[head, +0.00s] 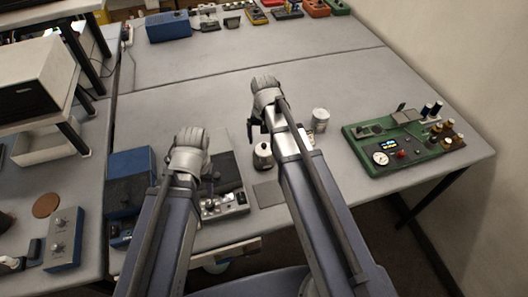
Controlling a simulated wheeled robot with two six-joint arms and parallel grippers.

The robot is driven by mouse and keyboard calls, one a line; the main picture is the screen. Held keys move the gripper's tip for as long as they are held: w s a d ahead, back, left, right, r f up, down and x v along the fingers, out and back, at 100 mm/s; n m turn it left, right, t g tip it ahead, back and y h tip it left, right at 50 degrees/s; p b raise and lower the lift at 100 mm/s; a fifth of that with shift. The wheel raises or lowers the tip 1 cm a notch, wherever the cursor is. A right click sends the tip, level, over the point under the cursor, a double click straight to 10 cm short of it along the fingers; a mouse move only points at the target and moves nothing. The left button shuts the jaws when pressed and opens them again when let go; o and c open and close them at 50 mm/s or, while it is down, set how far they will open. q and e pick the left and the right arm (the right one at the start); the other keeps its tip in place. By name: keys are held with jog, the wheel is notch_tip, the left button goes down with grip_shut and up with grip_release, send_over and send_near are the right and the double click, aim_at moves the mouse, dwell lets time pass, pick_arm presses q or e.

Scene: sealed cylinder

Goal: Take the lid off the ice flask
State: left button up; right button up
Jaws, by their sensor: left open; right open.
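Two small silvery cylinders stand upright on the grey table in the head view. The nearer cylinder (263,156) is just left of my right forearm and has a dark mark on its side. The farther cylinder (320,119) is to the right of that arm. I cannot tell which is the ice flask, nor make out a separate lid. My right gripper (257,120) is open above the table, beyond the nearer cylinder; its wrist partly hides it. My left gripper (208,176) is open near a grey-and-black device, its fingertips mostly hidden. Neither visibly holds anything.
A green instrument board (402,140) with a dial and knobs stands at the right. A device with a black top (228,190) and a blue box (130,180) lie near the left arm. A dark flat square (269,194) lies in front. The table's middle back is clear.

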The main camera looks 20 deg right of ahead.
aim_at(264, 144)
pick_arm(q)
notch_tip(264, 144, down, 3)
jog(key=shift+f+b, duration=0.15)
jog(key=shift+b, duration=1)
pick_arm(e)
notch_tip(264, 144, down, 3)
jog(key=shift+f, duration=0.15)
jog(key=c, duration=1.2)
